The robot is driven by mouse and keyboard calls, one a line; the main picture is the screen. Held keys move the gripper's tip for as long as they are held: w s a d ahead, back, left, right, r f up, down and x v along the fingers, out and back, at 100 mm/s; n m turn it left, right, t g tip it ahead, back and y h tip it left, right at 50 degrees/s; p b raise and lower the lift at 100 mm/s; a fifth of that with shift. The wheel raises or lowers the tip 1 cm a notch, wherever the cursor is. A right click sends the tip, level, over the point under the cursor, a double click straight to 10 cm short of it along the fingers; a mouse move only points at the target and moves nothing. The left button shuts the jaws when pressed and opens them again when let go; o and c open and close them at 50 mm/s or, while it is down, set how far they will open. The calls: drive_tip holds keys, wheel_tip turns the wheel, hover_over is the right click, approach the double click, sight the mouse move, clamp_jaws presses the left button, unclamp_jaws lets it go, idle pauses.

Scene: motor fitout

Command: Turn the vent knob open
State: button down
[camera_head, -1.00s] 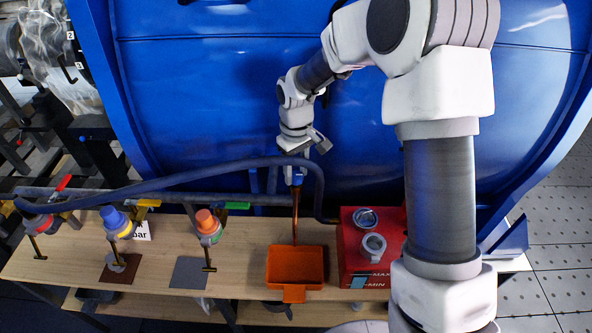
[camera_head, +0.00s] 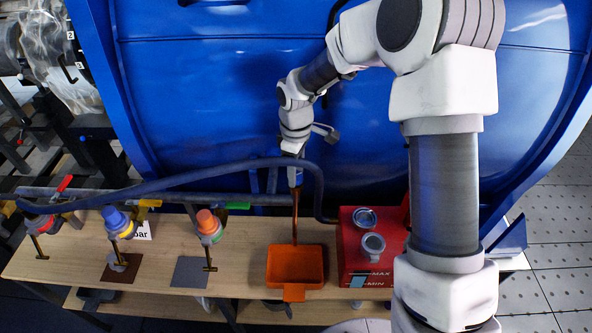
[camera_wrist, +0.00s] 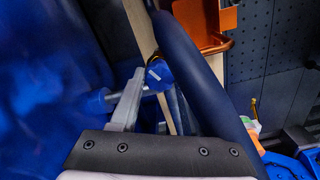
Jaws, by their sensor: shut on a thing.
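The vent knob (camera_wrist: 158,76) is blue with a white mark on its face, seen at the centre of the wrist view. In the head view, the blue of the knob (camera_head: 296,179) shows just below my gripper (camera_head: 295,167), above the copper pipe (camera_head: 295,217). My gripper (camera_wrist: 150,84) is shut on the knob. One grey finger shows clearly at the knob's left side. The other finger is hard to make out, and the exact contact is partly hidden.
An orange tray (camera_head: 297,285) sits below the pipe on the wooden bench (camera_head: 235,262). A red tank (camera_head: 347,247) stands right of it. A dark hose (camera_head: 215,170) arches close by the gripper. Valves with orange (camera_head: 206,219) and blue (camera_head: 112,216) caps stand left. The blue vessel (camera_head: 215,80) rises behind.

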drive_tip(key=shift+c, duration=1.9)
unclamp_jaws()
wheel_tip(320, 180, up, 18)
drive_tip(key=shift+f, duration=0.25)
